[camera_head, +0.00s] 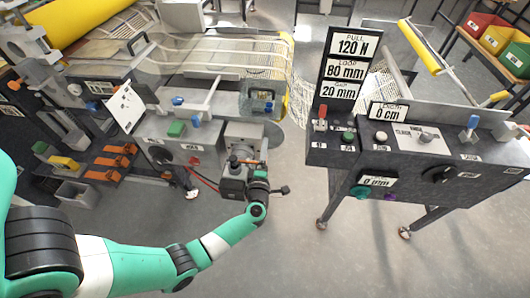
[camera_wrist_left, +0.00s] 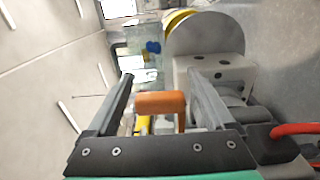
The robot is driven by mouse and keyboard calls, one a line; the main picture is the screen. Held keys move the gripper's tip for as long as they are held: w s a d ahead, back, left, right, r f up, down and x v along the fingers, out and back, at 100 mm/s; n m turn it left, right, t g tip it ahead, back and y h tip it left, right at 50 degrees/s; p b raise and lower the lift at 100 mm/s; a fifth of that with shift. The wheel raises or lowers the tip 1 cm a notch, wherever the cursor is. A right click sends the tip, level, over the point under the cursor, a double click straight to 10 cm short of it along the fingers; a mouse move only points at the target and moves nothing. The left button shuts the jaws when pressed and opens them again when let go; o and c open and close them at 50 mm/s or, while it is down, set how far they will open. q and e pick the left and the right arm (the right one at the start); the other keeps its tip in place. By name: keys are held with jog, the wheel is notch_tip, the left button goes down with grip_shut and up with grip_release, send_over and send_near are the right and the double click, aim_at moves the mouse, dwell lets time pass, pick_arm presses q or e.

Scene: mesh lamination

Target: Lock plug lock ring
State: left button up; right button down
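My left gripper (camera_head: 241,163) is at the right end of the grey machine, by a grey boxy unit (camera_head: 245,134). The left wrist view shows this gripper (camera_wrist_left: 164,82) with its two fingers wide apart. An orange handle-shaped piece (camera_wrist_left: 160,103) shows between the fingers; I cannot tell whether either finger touches it. A white block with dark holes (camera_wrist_left: 200,69) is behind the right finger. A red cable (camera_head: 204,180) runs to the machine near the gripper, and it enters the left wrist view (camera_wrist_left: 295,129) at right. I cannot clearly make out the plug lock ring. My right gripper is not in view.
A dark control console (camera_head: 440,160) with knobs stands to the right, with a sign (camera_head: 350,70) reading 120 N, 80 mm and 20 mm. Orange clips (camera_head: 112,160) and a grey bin (camera_head: 78,192) are at left. The floor between machine and console is clear.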

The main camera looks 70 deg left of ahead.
pick_arm(q)
jog(key=shift+d, duration=0.15)
jog(key=p+v, duration=0.3)
jog(key=v, duration=0.8)
jog(key=shift+s, duration=0.25)
jog(key=shift+d, duration=0.15)
